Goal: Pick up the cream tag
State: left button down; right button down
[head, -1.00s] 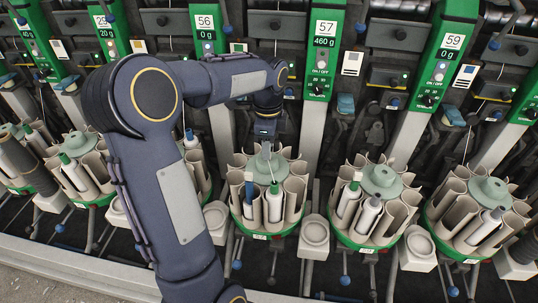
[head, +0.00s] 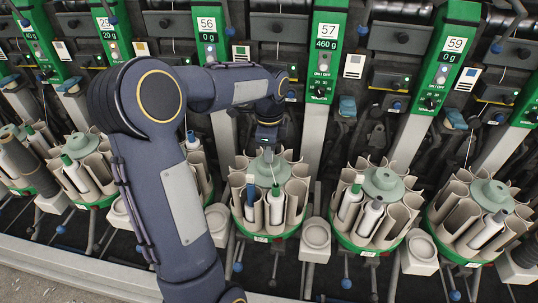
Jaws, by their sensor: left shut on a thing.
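My left gripper (head: 268,147) comes down from above onto the middle of the bobbin carousel (head: 262,228) below the panel marked 57. It is shut on a small pale piece, the cream tag (head: 268,156), just above the carousel's grey-green hub (head: 262,170). The tag is very small here and partly hidden by the fingers, so I cannot tell whether it still touches the hub. My right gripper is not in view.
Bobbins with blue (head: 250,195) and green (head: 275,204) tops stand in the tubes close around the hub. A similar carousel (head: 365,243) stands to the right. Green panels, including the one marked 57 (head: 324,50), rise behind. My left arm hides part of the left side.

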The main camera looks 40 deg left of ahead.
pick_arm(q)
jog(key=shift+r, duration=0.1)
jog(key=shift+r, duration=0.2)
jog(key=r, duration=0.3)
jog(key=shift+s+d+r, duration=0.1)
jog(key=shift+s+r, duration=0.05)
jog(key=shift+s, duration=0.05)
jog(key=s+d+r+p, duration=0.2)
jog(key=s+d+r, duration=0.2)
jog(key=s+r, duration=0.8)
jog(key=shift+s, duration=0.45)
jog(key=shift+d, duration=0.1)
